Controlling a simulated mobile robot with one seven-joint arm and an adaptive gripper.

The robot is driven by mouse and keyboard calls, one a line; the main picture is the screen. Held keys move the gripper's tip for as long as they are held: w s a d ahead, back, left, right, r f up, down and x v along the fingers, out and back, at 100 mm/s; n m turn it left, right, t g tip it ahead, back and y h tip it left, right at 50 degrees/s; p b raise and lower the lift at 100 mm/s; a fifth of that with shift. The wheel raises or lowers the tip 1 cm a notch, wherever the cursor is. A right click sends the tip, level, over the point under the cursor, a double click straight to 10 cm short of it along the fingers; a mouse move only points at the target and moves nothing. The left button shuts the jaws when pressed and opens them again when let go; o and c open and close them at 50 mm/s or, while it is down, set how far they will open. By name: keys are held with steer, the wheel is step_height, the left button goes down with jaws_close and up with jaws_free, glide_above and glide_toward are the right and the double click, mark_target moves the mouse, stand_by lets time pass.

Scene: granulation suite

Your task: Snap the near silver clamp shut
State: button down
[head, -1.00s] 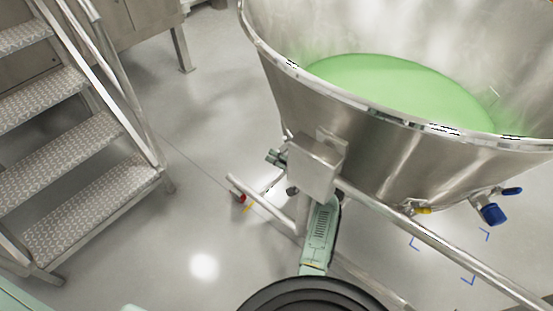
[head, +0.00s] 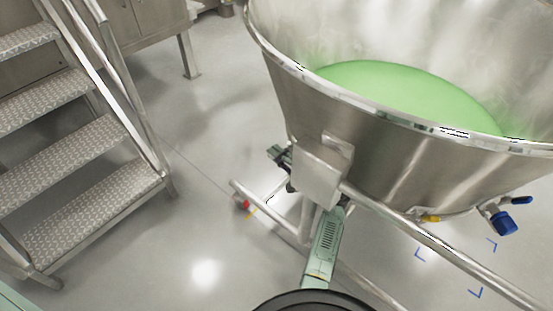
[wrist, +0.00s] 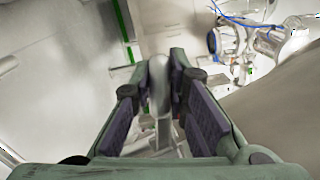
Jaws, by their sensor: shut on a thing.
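My gripper (wrist: 157,75) is shut on a smooth silver lever-like piece (wrist: 161,112), which stands upright between the dark finger pads in the wrist view. It looks like the handle of the near silver clamp; the rest of the clamp is mostly hidden by my fingers. In the head view my gripper (head: 279,155) shows only as a small dark shape left of the steel box on the big bowl's side. The clamp cannot be made out there, and whether it is latched cannot be told.
The steel bowl (head: 375,130) holds green material (head: 415,90). Its box (head: 320,172) and frame rail (head: 425,245) hide part of my arm. A blue-handled valve (head: 503,222) is at right. Metal steps (head: 85,205) stand at left, with clear floor (head: 190,235) between.

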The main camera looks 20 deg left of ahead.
steer(key=shift+w+d+r+m+t+y, duration=0.15)
steer(key=shift+r+m+t+y, duration=0.3)
steer(key=shift+m, duration=0.65)
steer(key=shift+r, duration=0.15)
steer(key=c, duration=1.6)
jaws_free()
steer(key=shift+o, duration=0.2)
